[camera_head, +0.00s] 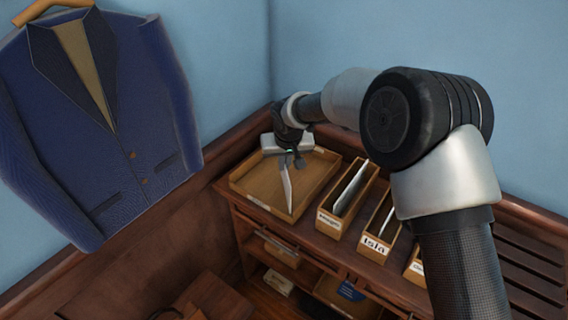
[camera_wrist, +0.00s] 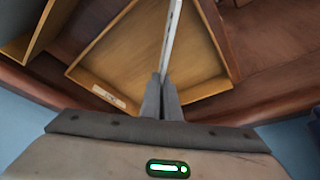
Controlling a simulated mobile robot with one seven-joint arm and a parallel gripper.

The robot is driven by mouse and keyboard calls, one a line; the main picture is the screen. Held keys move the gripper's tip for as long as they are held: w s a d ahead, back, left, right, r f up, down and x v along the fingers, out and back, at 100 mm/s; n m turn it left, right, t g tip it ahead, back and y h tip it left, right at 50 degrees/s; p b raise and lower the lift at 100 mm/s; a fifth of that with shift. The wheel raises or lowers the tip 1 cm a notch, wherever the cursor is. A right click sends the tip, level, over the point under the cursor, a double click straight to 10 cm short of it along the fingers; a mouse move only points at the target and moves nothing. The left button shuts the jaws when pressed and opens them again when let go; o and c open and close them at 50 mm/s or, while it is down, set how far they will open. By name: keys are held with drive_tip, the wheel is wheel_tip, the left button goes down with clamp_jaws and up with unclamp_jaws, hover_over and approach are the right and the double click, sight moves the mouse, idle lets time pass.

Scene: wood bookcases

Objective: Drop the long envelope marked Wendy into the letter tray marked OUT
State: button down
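My gripper (camera_head: 288,157) is over a wide, shallow wooden tray (camera_head: 306,205) on top of the bookcase. Its fingers are shut on a thin white envelope (camera_head: 287,188), which hangs down edge-on inside the tray's outline. In the wrist view the fingers (camera_wrist: 163,82) pinch the envelope (camera_wrist: 171,38), seen only as a narrow strip, so no name on it can be read. The tray (camera_wrist: 125,52) lies below it. A small label (camera_head: 258,201) is on the tray's front; its text is too small to read. I cannot tell whether the envelope touches the tray floor.
Narrow wooden boxes stand right of the tray: one (camera_head: 328,224) with pale envelopes, one labelled Isla (camera_head: 374,247), and another (camera_head: 416,268) beyond. Lower shelves (camera_head: 262,250) hold items. A blue jacket (camera_head: 110,120) hangs on the left wall. Blue walls meet behind the tray.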

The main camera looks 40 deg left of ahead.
drive_tip(key=shift+f+b, duration=0.5)
drive_tip(key=shift+b, duration=0.05)
drive_tip(key=shift+f, duration=0.15)
drive_tip(key=c, duration=2)
unclamp_jaws()
